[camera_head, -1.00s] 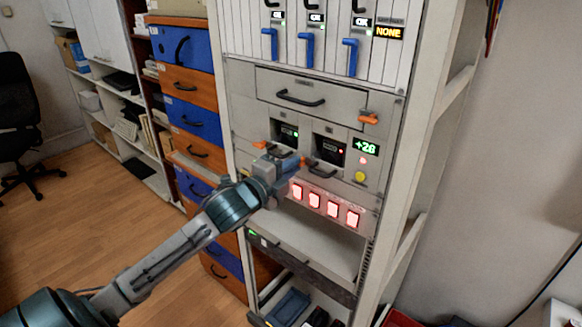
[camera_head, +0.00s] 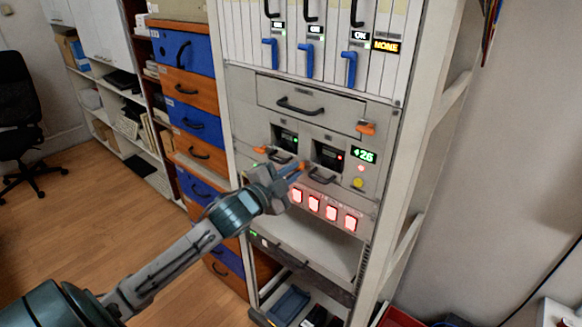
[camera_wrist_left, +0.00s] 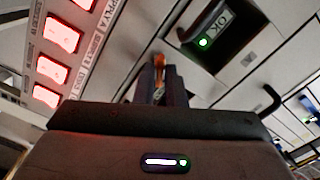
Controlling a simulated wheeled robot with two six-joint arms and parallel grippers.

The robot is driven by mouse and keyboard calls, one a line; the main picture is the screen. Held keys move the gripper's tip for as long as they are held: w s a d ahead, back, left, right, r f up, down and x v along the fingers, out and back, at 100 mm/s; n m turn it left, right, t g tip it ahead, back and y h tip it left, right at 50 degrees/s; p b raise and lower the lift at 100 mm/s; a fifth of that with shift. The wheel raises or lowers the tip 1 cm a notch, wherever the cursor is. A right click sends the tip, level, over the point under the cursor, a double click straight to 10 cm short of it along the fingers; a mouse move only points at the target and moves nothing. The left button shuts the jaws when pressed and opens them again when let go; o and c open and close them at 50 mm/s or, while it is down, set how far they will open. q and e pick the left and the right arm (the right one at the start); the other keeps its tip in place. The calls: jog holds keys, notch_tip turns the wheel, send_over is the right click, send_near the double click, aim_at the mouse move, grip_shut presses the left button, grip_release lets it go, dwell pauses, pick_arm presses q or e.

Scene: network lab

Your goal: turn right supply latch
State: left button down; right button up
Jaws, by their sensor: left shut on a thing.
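The right supply (camera_head: 327,155) is a dark-faced unit with a red light and a black handle, in the rack's middle. Its orange latch (camera_head: 302,164) is at its left edge, mostly hidden by my left gripper (camera_head: 296,171). A bit of orange latch also shows between the fingertips in the left wrist view (camera_wrist_left: 159,60). My left gripper is shut on that latch, its arm reaching up from the lower left. The left supply (camera_head: 285,136) has a green light and its own orange latch (camera_head: 260,149); its green light and OK sign show in the wrist view (camera_wrist_left: 215,30). My right gripper is not in view.
Red-lit switches (camera_head: 313,203) sit in a row just below the supplies. A yellow button (camera_head: 358,183) is to the right. Blue levers hang higher up. Drawers (camera_head: 200,120) stand left of the rack.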

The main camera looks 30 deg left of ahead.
pick_arm(q)
jog(key=n+p, duration=0.8)
jog(key=n, duration=0.4)
jog(key=shift+s+r, duration=0.1)
jog(key=shift+r, duration=0.05)
dwell(0.5)
jog(key=c, duration=1.6)
grip_release()
jog(key=shift+o, duration=0.4)
jog(key=shift+w, duration=0.2)
jog(key=shift+s, duration=0.1)
jog(key=s+b, duration=0.2)
jog(key=s, duration=0.8)
jog(key=shift+s+a+b, duration=0.3)
jog(key=shift+a+b, duration=0.1)
jog(key=shift+a, duration=0.05)
